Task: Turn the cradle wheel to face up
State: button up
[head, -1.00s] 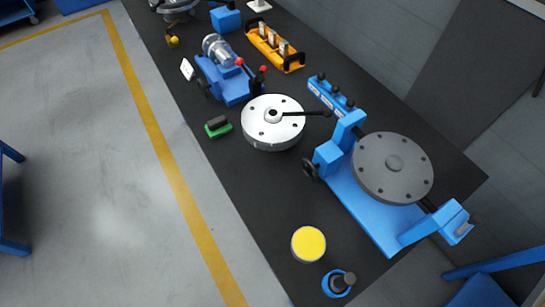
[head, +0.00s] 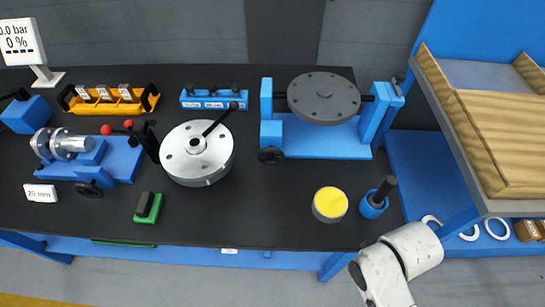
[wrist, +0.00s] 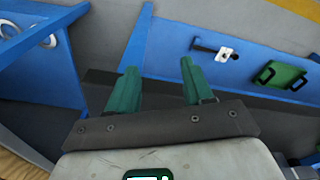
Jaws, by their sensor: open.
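The blue cradle (head: 318,143) stands at the back right of the black bench in the head view. A dark grey round plate (head: 324,97) with bolt holes and a central hub is held between its two posts. The plate's holed face shows from above. A small black handwheel (head: 271,155) sits at the cradle's front left foot. My gripper (wrist: 158,75) shows only in the wrist view, with two green fingers apart and nothing between them. It is away from the cradle; the wrist view shows blue framework and the floor beyond the fingers.
A light round flange with a black lever (head: 197,152) stands left of the cradle. A yellow-topped tin (head: 330,205) and a blue holder with a dark tool (head: 376,200) stand in front. A wooden-sided shelf unit (head: 465,110) rises at the right. Bare bench lies before the cradle.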

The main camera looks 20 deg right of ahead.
aim_at(270, 156)
jog(key=k, duration=0.15)
jog(key=k+j+z, duration=0.3)
jog(key=j+z, duration=0.5)
jog(key=i+l, duration=0.05)
jog(key=l, duration=0.05)
